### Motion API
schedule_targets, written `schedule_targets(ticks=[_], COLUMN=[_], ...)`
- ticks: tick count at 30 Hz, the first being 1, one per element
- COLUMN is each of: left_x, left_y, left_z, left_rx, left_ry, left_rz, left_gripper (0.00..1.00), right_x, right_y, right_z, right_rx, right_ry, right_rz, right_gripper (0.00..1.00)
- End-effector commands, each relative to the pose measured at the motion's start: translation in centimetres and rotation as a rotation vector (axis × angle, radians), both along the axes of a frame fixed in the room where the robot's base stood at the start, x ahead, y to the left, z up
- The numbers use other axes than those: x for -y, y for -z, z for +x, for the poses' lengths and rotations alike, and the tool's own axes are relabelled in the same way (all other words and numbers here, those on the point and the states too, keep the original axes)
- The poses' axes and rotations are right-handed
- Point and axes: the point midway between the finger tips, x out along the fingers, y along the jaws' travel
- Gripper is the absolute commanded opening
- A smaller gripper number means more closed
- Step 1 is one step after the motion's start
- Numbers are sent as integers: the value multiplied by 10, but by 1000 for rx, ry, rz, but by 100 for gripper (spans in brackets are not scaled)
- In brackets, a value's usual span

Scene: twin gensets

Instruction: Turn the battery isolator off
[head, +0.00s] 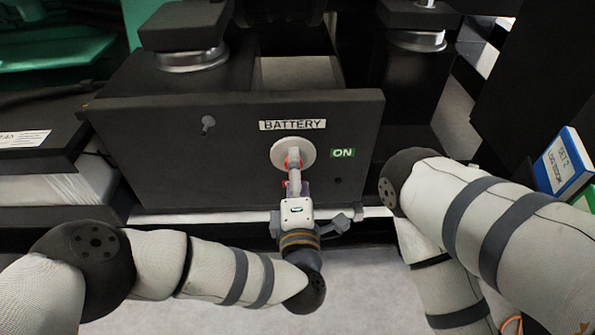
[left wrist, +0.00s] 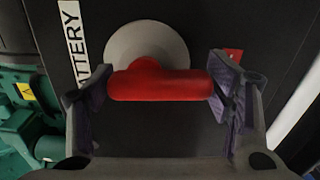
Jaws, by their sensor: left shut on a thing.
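The battery isolator has a pale round disc (head: 293,153) on a dark panel, under a BATTERY label (head: 292,125). A green ON label (head: 342,153) is to its right. In the left wrist view, its red handle (left wrist: 160,82) crosses the disc (left wrist: 146,42), with its length at right angles to the BATTERY lettering. My left gripper (head: 294,182) is at the disc from below and partly hides the handle. It is shut on the red handle, a finger at each end, in the left wrist view (left wrist: 160,95). My right gripper is not in view.
The dark panel (head: 160,150) also has a small knob (head: 208,123) to the left of the isolator. A small red patch (left wrist: 235,55) is beside the handle; its text is unreadable. A blue book (head: 562,160) stands at the right.

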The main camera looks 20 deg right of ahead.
Motion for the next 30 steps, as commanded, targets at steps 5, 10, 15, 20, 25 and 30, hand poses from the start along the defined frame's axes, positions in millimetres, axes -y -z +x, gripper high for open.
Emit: schedule_targets(ticks=[5,10,15,20,25,30], left_x=[-2,-2,-2,-2,-2,-2], left_y=[0,1,1,1,1,1], left_z=[1,1,1,1,1,1], left_rx=[15,23,25,25,25,26], left_ry=[-2,-2,-2,-2,-2,-1], left_rz=[55,83,92,93,92,89], left_gripper=[45,45,45,45,84,93], right_x=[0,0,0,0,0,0], right_y=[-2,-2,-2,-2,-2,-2], right_z=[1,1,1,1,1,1], right_rx=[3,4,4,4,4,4], right_ry=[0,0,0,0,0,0], right_rz=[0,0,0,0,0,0], right_gripper=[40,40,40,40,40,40])
